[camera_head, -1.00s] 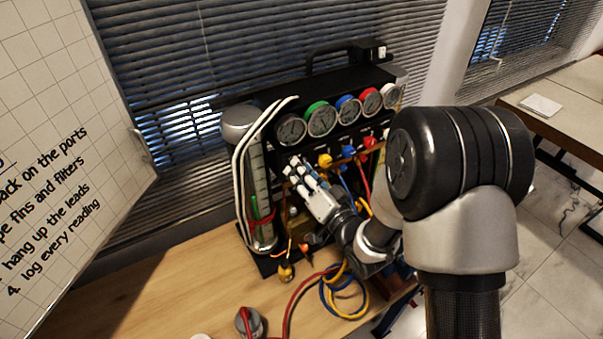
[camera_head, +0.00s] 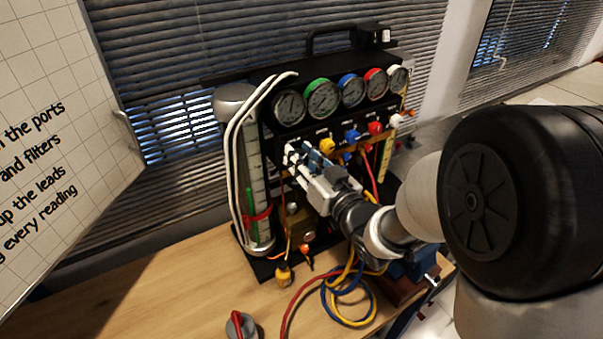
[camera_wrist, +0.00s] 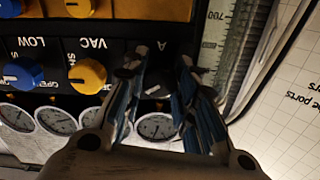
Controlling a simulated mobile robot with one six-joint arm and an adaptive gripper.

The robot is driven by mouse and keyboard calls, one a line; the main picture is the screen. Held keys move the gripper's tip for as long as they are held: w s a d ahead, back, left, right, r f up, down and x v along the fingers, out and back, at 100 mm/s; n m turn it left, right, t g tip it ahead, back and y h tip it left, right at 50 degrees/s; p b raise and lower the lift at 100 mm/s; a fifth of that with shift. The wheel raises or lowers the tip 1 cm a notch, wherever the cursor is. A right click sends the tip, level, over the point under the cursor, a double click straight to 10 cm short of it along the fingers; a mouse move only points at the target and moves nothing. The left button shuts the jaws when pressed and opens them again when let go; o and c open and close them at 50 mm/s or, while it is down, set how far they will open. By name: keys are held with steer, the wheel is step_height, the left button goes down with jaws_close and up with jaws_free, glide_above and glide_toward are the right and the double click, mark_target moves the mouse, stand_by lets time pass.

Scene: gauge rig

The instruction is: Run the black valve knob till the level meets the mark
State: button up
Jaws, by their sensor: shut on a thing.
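The black valve knob (camera_wrist: 155,86) shows between my fingers in the wrist view, near the letter A on the panel. My gripper (camera_wrist: 163,76) is shut on it; its fingers cover part of the knob. In the head view my gripper (camera_head: 296,154) reaches the panel below the leftmost gauge and hides the knob. A clear level tube (camera_head: 255,170) stands at the rig's left end, with a green strip (camera_head: 250,203) inside and a red band (camera_head: 257,217) around it. The strip's top appears above the band. I cannot tell whether the band is the mark.
A row of gauges (camera_head: 323,99) sits above yellow, blue (camera_head: 352,136), red (camera_head: 375,128) and white knobs. White hoses (camera_head: 238,150) loop beside the tube. Coloured hoses (camera_head: 345,300) and a grey-red knob (camera_head: 238,325) lie on the wooden table (camera_head: 180,290). A whiteboard (camera_head: 60,120) stands left.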

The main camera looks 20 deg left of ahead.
steer(key=n+b, duration=0.6)
steer(key=b, duration=0.2)
steer(key=shift+f+b, duration=0.2)
steer(key=shift+b, duration=0.1)
steer(key=n+b, duration=0.4)
steer(key=shift+r+n, duration=0.15)
steer(key=shift+n, duration=0.15)
steer(key=shift+r+b, duration=0.1)
steer(key=shift+b, duration=0.25)
steer(key=o, duration=1.1)
steer(key=v, duration=1.2)
steer(key=shift+w+d, duration=0.1)
